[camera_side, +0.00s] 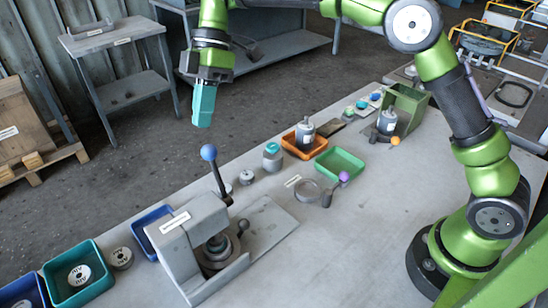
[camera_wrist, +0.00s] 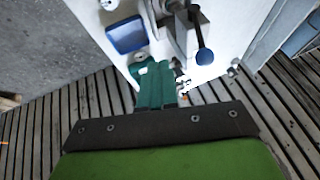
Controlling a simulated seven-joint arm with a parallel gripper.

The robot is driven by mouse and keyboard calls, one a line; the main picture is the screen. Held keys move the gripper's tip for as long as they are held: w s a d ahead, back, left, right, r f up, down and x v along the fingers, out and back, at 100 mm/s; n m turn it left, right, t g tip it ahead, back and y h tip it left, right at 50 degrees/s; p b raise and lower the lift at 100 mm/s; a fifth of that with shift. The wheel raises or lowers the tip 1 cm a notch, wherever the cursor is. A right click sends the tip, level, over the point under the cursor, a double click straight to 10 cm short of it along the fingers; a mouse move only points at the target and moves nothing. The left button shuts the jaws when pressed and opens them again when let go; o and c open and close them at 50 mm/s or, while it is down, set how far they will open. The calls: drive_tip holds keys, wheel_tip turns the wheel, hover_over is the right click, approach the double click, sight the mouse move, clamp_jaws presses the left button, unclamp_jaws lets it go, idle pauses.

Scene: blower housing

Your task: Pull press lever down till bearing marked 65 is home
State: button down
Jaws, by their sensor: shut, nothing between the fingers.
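The grey press (camera_side: 185,240) stands at the front left of the bench. Its dark lever (camera_side: 218,178) stands up, tilted a little, with a blue ball knob (camera_side: 208,152) on top. A round metal part (camera_side: 217,245) sits under the press head; I cannot read a 65 on it, and its seating is partly hidden. My gripper (camera_side: 203,122) has teal fingers, shut and empty, pointing down above the knob and apart from it. In the wrist view the fingers (camera_wrist: 156,68) show left of the blue knob (camera_wrist: 204,57), beside the press (camera_wrist: 176,22).
A blue tray (camera_side: 143,238) stands behind the press, and a teal tray (camera_side: 52,284) with a labelled disc is at left. An orange tray (camera_side: 293,148) and a green tray (camera_side: 352,160) lie further along the bench. Small metal pieces stand near the lever. The bench's right front is clear.

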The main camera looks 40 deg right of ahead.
drive_tip(key=v, duration=0.8)
drive_tip(key=s+d+f+m+t+h, duration=0.1)
drive_tip(key=s+d+f+m+t, duration=0.2)
drive_tip(key=s+d+m, duration=0.6)
drive_tip(key=s+d+f+m+t+h, duration=0.2)
drive_tip(key=s+d+f+m+t, duration=0.2)
drive_tip(key=s+d+m+t, duration=0.3)
drive_tip(key=shift+s+d+m, duration=0.9)
drive_tip(key=shift+s+m, duration=1.7)
drive_tip(key=shift+s, duration=1)
